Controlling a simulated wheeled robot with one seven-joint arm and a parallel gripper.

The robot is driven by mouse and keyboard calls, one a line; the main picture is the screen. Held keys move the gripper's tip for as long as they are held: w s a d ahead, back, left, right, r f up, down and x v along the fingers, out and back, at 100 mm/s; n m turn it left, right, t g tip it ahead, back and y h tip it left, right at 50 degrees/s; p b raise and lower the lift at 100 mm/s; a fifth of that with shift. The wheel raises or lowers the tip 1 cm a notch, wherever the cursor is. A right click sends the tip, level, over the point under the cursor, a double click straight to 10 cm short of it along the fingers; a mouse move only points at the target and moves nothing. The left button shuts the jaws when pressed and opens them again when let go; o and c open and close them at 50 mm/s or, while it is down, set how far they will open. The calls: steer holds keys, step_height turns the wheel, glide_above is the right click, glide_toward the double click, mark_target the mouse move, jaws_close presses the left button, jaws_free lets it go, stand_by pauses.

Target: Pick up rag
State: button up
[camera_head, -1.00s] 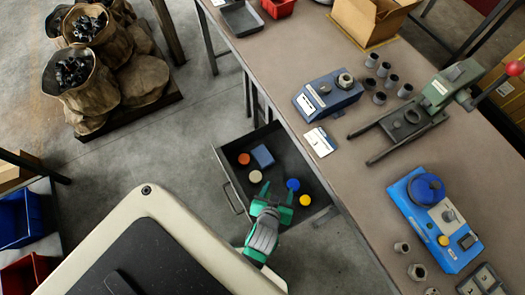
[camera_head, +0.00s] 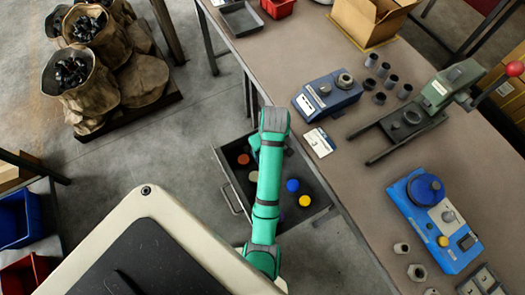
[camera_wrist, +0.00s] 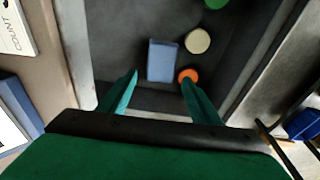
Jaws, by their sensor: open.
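The rag looks like a small folded blue cloth (camera_wrist: 162,60) lying on the dark floor of the open drawer (camera_head: 325,201). In the head view my arm covers it. My gripper (camera_wrist: 158,79) is open, with its two green fingers pointing down into the drawer. In the wrist view the rag appears just ahead of and between the fingertips, nearer the left one. Nothing is held. I cannot tell how high the fingertips are above the rag.
An orange disc (camera_wrist: 188,75) lies close by the right fingertip, with a cream disc (camera_wrist: 198,41) beyond it. Blue (camera_head: 293,185) and yellow (camera_head: 305,200) discs lie elsewhere in the drawer. The workbench (camera_head: 300,50) edge runs along the drawer's right side.

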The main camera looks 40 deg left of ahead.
steer(key=f, duration=0.5)
steer(key=shift+w+a+f, duration=0.1)
steer(key=shift+a+f, duration=0.1)
steer(key=shift+a, duration=0.2)
steer(key=shift+w+a+f, duration=0.1)
steer(key=shift+a+f, duration=0.1)
steer(key=shift+f, duration=0.65)
steer(key=shift+a+f, duration=0.15)
steer(key=shift+f, duration=0.65)
steer(key=shift+w+a+f, duration=0.1)
steer(key=shift+a+f, duration=0.1)
steer(key=shift+f, duration=0.65)
steer(key=c, duration=0.7)
